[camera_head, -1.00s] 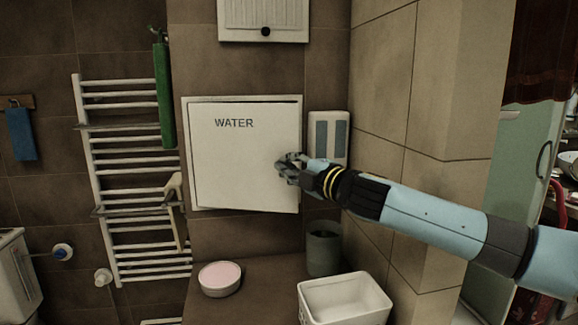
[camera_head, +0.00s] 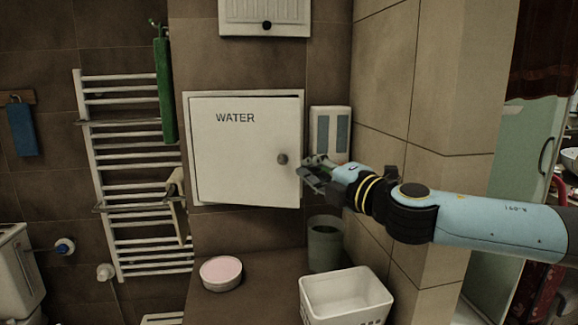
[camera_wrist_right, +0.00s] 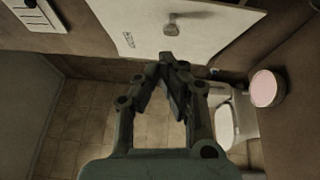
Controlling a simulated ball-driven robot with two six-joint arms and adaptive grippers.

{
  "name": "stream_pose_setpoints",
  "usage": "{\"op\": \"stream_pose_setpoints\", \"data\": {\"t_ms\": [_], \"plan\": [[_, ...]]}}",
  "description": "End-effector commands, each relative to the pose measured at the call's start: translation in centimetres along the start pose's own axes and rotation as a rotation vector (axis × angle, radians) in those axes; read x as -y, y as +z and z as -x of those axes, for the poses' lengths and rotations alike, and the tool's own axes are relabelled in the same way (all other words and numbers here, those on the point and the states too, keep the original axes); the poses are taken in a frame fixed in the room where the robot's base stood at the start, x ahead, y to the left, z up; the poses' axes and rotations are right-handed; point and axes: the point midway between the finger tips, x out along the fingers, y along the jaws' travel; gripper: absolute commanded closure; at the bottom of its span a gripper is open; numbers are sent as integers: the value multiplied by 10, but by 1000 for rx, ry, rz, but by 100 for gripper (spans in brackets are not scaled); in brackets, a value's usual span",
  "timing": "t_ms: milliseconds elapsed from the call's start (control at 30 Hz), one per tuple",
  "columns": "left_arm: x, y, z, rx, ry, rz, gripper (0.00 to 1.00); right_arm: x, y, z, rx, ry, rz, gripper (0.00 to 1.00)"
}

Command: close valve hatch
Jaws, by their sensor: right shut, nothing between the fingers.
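The valve hatch is a white square door (camera_head: 235,150) marked WATER in a white wall frame (camera_head: 303,110). Its lower right corner reaches slightly past the frame, so it looks a little ajar. A round knob (camera_head: 282,159) sits near its right edge. My right gripper (camera_head: 303,172) is shut and empty, just right of the knob and apparently clear of it. In the right wrist view the fingertips (camera_wrist_right: 172,60) point toward the door (camera_wrist_right: 205,38), with the knob (camera_wrist_right: 171,29) beyond them. My left gripper is not in view.
A white dispenser (camera_head: 329,135) is right of the hatch, near my right gripper. Below are a grey-green cup (camera_head: 325,245), a white basket (camera_head: 345,295) and a pink-topped round container (camera_head: 221,273) on a ledge. A towel rack (camera_head: 120,190) stands left. The tiled wall (camera_head: 410,130) bounds the right.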

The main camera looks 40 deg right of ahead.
Motion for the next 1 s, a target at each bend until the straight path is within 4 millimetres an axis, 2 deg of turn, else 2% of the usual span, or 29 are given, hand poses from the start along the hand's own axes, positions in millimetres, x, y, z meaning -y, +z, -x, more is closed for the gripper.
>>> {"op": "stream_pose_setpoints", "data": {"t_ms": [100,200,367,567,900,1000], "plan": [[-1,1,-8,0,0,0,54,2,-28,17,47,-15,10,100],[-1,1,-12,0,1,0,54,2,-47,28,74,-31,-39,100],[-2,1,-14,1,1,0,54,4,-55,31,90,-33,-118,100],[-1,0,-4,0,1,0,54,2,-53,5,91,-30,-122,100],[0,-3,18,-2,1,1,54,4,-47,-67,90,-31,-121,100],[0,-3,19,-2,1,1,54,8,-34,-78,89,-33,-113,100]]}}
